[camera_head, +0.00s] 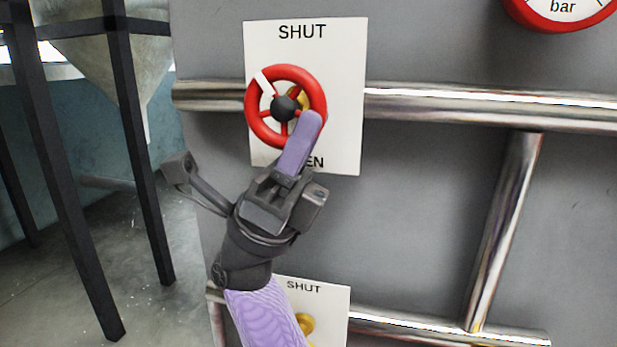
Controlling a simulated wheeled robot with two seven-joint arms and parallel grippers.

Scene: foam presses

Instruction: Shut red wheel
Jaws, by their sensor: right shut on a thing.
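The red wheel (264,134) with a dark hub and red spokes is mounted in front of a white plate (345,95). The plate reads SHUT at the top, and the letters EN show at its bottom. My right gripper (311,122) reaches up from below and is shut on the wheel's rim at the lower right. Its purple finger hides that part of the rim and some of the plate's lower word. My left gripper is not in view.
A shiny horizontal pipe (480,105) runs behind the plate along a grey panel (420,210). A second SHUT plate (335,310) with a yellow part sits below, beside my right arm. A red-rimmed gauge (545,22) is at the upper right. Dark posts (140,150) stand at the left.

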